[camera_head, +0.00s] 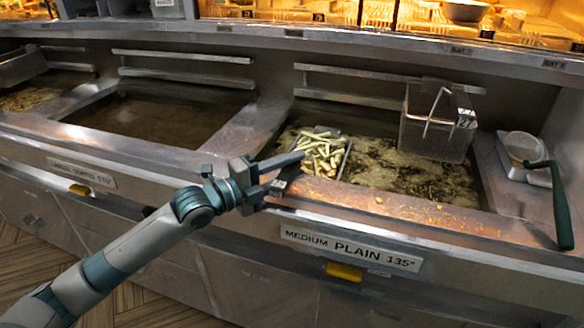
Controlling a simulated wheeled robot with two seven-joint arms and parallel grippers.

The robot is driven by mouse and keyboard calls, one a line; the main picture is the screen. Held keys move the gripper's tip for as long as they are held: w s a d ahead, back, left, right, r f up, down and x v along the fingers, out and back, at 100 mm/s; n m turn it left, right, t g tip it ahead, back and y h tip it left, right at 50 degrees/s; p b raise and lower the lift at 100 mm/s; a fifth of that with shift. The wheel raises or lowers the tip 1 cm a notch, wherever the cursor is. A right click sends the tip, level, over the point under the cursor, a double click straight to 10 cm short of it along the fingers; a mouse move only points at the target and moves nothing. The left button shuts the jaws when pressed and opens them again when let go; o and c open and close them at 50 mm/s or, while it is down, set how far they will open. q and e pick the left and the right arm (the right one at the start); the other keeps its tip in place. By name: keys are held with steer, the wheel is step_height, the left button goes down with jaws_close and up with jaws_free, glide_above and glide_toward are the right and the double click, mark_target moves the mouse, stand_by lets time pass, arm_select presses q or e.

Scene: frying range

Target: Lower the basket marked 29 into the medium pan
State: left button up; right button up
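The medium pan (415,185) holds dark, foamy oil, above a front label reading MEDIUM PLAIN 135°. A basket of pale fries (322,152) is at the pan's left side; its lower part is hidden, and I cannot tell how deep it sits. A small dark tag (280,187) shows at its front left, too small to read. My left gripper (290,170) is at the pan's front left edge, beside this tag and basket. Its fingers look spread apart, with no clear grip on anything. My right gripper is out of view.
A green-handled tool (562,205) and a round container (525,147) are at the right ledge. Another pan (150,120) is left, with no basket in it.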

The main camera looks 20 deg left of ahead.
arm_select(q)
steer(key=shift+f, duration=0.15)
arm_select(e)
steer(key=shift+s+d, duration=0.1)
arm_select(q)
steer(key=b+v, duration=0.3)
steer(key=v, duration=1.4)
steer(key=shift+s, duration=0.2)
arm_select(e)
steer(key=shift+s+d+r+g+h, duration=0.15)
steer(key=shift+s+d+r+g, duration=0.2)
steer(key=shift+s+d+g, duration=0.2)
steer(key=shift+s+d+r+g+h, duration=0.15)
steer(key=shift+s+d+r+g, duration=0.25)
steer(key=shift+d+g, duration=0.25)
arm_select(q)
steer(key=shift+a, duration=0.15)
